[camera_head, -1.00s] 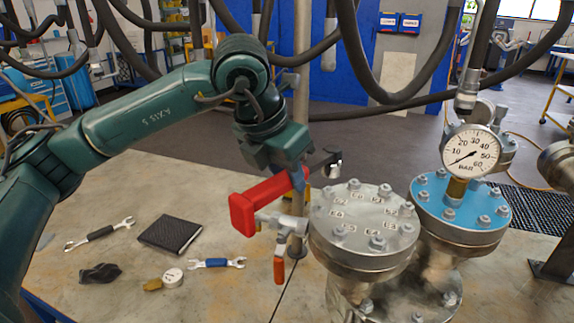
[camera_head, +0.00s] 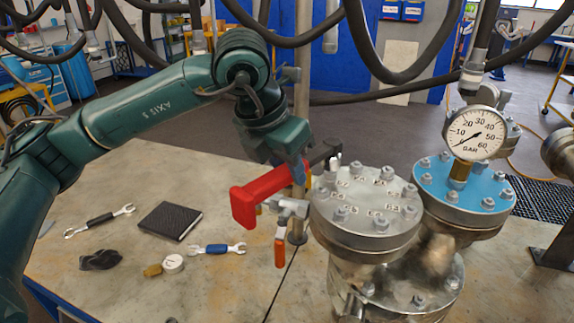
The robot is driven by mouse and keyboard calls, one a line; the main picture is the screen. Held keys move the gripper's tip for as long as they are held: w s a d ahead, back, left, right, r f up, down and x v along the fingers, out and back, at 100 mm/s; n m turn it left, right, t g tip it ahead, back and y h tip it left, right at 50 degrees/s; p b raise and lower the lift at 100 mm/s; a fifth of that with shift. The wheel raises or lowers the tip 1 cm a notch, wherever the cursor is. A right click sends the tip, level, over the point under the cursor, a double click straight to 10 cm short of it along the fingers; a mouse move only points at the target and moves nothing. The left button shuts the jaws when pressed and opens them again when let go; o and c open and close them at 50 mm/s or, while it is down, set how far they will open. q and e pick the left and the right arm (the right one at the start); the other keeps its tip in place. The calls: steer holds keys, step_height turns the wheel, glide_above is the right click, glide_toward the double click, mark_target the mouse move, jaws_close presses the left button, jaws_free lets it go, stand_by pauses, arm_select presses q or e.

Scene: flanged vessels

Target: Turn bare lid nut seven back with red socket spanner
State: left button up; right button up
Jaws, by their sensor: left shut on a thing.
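The bare metal lid (camera_head: 362,200) tops the nearer flanged vessel, with a ring of nuts and small stamped labels that are hard to read. My left gripper (camera_head: 298,172) is shut on the red socket spanner (camera_head: 262,194). The spanner's thick red handle points to the lower left. Its dark head and socket (camera_head: 328,155) reach to the far left rim of the lid, close to a nut there. I cannot tell whether the socket sits on that nut. My right gripper is out of view.
A blue-lidded vessel (camera_head: 463,190) with a pressure gauge (camera_head: 476,134) stands right of the bare one. A valve with an orange handle (camera_head: 280,252) juts out left. Spanners (camera_head: 217,249), a black pad (camera_head: 170,221) and a glove (camera_head: 101,260) lie on the bench. Hoses hang above.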

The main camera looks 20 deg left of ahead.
arm_select(q)
steer(key=shift+f+b, duration=1.1)
steer(key=shift+f, duration=0.05)
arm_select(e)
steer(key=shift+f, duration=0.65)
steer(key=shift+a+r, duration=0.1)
